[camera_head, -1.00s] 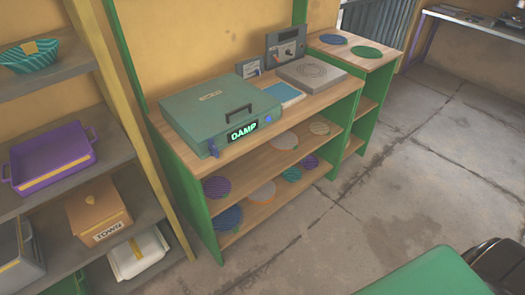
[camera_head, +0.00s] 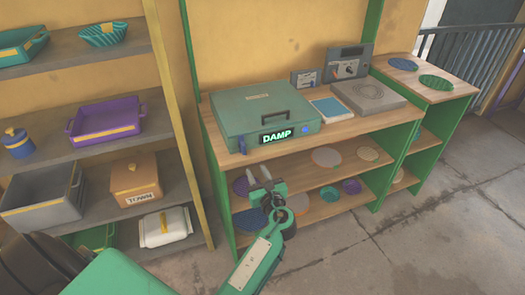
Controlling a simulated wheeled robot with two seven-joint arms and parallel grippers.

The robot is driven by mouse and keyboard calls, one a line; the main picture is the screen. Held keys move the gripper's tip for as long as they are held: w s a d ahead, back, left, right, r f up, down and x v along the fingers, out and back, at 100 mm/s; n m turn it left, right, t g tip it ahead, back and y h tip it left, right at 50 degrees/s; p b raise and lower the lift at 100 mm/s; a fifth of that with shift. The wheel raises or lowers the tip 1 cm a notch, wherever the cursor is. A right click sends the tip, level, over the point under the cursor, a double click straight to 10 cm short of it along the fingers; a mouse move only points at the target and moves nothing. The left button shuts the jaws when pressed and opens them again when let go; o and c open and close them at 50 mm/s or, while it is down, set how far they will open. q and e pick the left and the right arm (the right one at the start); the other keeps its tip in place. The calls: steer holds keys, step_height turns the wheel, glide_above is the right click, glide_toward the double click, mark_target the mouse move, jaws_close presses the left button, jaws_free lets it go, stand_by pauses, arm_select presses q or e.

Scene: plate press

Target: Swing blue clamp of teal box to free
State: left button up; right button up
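The teal box (camera_head: 262,110) sits on the wooden top of the green-sided bench, its lid down with a dark handle on top. A glowing DAMP label is on its front. The blue clamp (camera_head: 242,146) hangs upright at the left end of the box's front face. A small blue round part (camera_head: 306,131) is right of the label. My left gripper (camera_head: 259,172) is in front of the bench, below and slightly right of the clamp in the picture, apart from it. Its fingers look spread, with nothing between them. My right gripper is not in view.
Right of the box are a blue-topped pad (camera_head: 333,110), a grey plate unit (camera_head: 368,95) and a control panel (camera_head: 349,62). Bench shelves below hold several round plates. A shelf rack (camera_head: 82,142) with trays and boxes stands left. Floor is clear at right.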

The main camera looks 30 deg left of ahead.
arm_select(q)
glide_toward(244, 149)
steer(key=x, duration=0.2)
steer(key=p+x, duration=0.1)
steer(key=x, duration=0.5)
steer(key=shift+r, duration=0.15)
steer(key=shift+w+a+p, duration=0.3)
steer(key=shift+w+a, duration=0.1)
steer(key=shift+w, duration=0.05)
steer(key=shift+a, duration=0.1)
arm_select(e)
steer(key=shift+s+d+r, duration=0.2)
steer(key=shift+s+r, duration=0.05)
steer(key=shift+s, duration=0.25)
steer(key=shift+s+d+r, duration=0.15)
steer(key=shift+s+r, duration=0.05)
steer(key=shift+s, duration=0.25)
arm_select(q)
steer(key=shift+c, duration=0.4)
jaws_close()
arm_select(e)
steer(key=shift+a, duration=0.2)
